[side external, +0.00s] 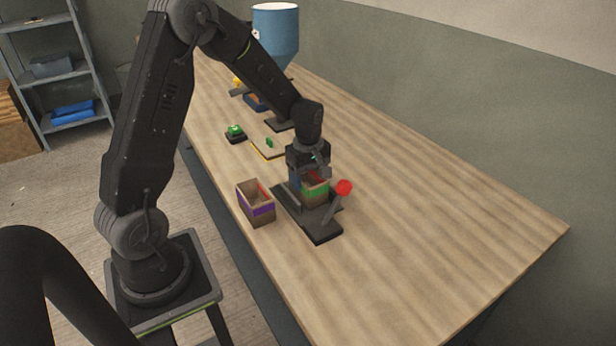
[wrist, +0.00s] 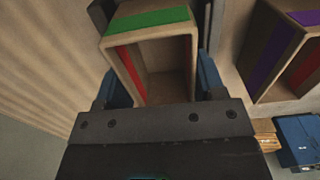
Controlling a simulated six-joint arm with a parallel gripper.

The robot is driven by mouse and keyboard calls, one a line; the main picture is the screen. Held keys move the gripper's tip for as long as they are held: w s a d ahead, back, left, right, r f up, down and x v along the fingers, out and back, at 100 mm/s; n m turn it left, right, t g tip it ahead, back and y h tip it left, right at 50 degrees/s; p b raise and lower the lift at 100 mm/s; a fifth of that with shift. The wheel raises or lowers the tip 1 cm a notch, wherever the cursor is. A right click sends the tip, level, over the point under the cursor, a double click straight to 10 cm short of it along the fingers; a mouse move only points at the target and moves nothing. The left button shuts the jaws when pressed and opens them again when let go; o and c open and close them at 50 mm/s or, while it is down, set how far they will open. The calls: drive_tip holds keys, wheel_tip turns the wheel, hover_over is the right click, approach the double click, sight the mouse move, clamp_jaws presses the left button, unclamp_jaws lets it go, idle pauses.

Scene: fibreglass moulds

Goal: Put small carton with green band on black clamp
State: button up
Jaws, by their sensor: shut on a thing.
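The small carton with the green band (side external: 315,190) is an open-topped brown box with red inside. My gripper (side external: 308,176) is shut on this carton from above, and it points down over the black clamp. In the wrist view the carton (wrist: 150,55) sits between my blue fingers, with its open side towards the camera. The black clamp (side external: 322,231) is a dark flat base with a lever ending in a red knob. The carton is at the clamp's base; whether it touches the base I cannot tell. My gripper hides part of the clamp.
A carton with a purple band (side external: 256,203) stands just left of the clamp; it also shows in the wrist view (wrist: 285,50). Behind are a green item on a black base (side external: 235,133), a yellow-edged board (side external: 264,150) and a blue hopper (side external: 275,35). The table's right side is clear.

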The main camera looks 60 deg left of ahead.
drive_tip(key=shift+f, duration=0.15)
drive_tip(key=o, duration=1)
drive_tip(key=shift+c, duration=0.2)
wheel_tip(320, 180, up, 11)
drive_tip(key=s+d+r+m+t, duration=0.2)
drive_tip(key=s+d+r+m, duration=0.5)
drive_tip(key=d+r, duration=0.1)
drive_tip(key=s+d+m+t, duration=0.1)
drive_tip(key=s+d+m, duration=0.2)
drive_tip(key=s+m, duration=0.2)
drive_tip(key=s+d+r+m+t, duration=0.1)
drive_tip(key=s+d+m+t, duration=0.1)
drive_tip(key=s+d+m, duration=0.2)
drive_tip(key=shift+s+r+m+t, duration=0.2)
drive_tip(key=shift+s+m+t, duration=0.1)
drive_tip(key=shift+s+m, duration=0.8)
